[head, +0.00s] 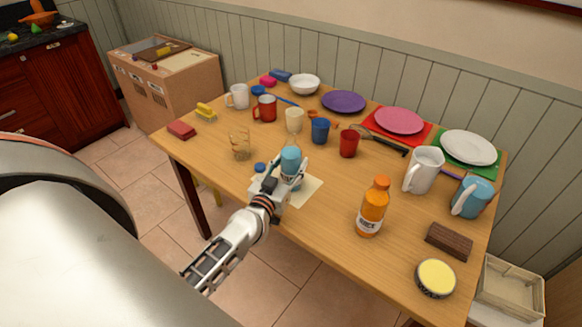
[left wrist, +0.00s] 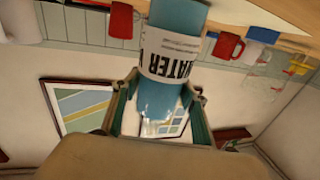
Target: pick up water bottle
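The blue water bottle (head: 291,161) stands upright above a pale sheet on the wooden table, partly hidden by my left gripper (head: 284,181). In the left wrist view the bottle (left wrist: 172,60) shows upside down with its white "WATER" label. There my left gripper's two fingers (left wrist: 163,90) lie along both sides of the bottle, with no clear gap to it, and look shut on it. Whether the bottle's base touches the table is hidden. My right gripper is in neither view.
An orange juice bottle (head: 372,208) stands to the right, and a clear glass (head: 240,143) to the left. A blue cup (head: 320,131) and a red cup (head: 349,143) stand behind. The wooden table (head: 322,226) is bare between the sheet and the juice bottle.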

